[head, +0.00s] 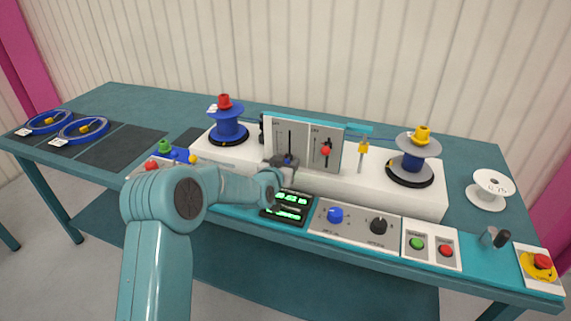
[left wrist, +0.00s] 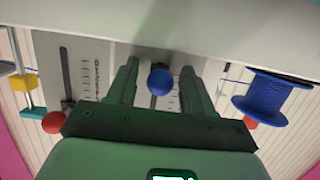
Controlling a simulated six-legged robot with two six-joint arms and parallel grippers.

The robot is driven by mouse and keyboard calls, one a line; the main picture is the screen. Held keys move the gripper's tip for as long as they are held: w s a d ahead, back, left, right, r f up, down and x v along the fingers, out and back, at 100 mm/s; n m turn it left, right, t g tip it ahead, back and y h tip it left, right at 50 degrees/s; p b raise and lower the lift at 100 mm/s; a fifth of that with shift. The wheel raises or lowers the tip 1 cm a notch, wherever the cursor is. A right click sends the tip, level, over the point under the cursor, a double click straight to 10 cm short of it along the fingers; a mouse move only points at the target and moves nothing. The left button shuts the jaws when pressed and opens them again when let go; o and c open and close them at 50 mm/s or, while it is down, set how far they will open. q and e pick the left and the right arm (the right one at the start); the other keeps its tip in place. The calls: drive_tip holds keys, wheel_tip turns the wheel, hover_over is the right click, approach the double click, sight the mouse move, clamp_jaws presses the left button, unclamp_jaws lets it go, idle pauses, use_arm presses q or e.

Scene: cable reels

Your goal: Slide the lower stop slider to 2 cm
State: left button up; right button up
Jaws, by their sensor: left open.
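The upright grey panel (head: 301,139) stands on the white machine bed and carries two vertical slots with scales. One slider has a blue knob (head: 288,161) and the other a red knob (head: 326,151); I cannot read which is labelled lower stop. My left gripper (head: 282,162) is at the blue-knob slider. In the left wrist view, which looks upside down, its two fingers stand open on either side of the blue knob (left wrist: 160,81), with gaps visible. The red knob (left wrist: 55,122) lies outside the fingers. The exact scale reading is not legible. My right gripper is not in view.
A green-lit display (head: 289,206) and a knob panel (head: 355,222) lie in front, below my left arm.

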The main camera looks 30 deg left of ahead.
use_arm(q)
drive_tip(key=c, duration=0.7)
drive_tip(key=shift+c, duration=0.2)
drive_tip(key=shift+r, duration=0.15)
drive_tip(key=shift+r+p, duration=0.35)
drive_tip(key=shift+r, duration=0.6)
drive_tip(key=o, duration=0.7)
drive_tip(key=shift+o, duration=0.2)
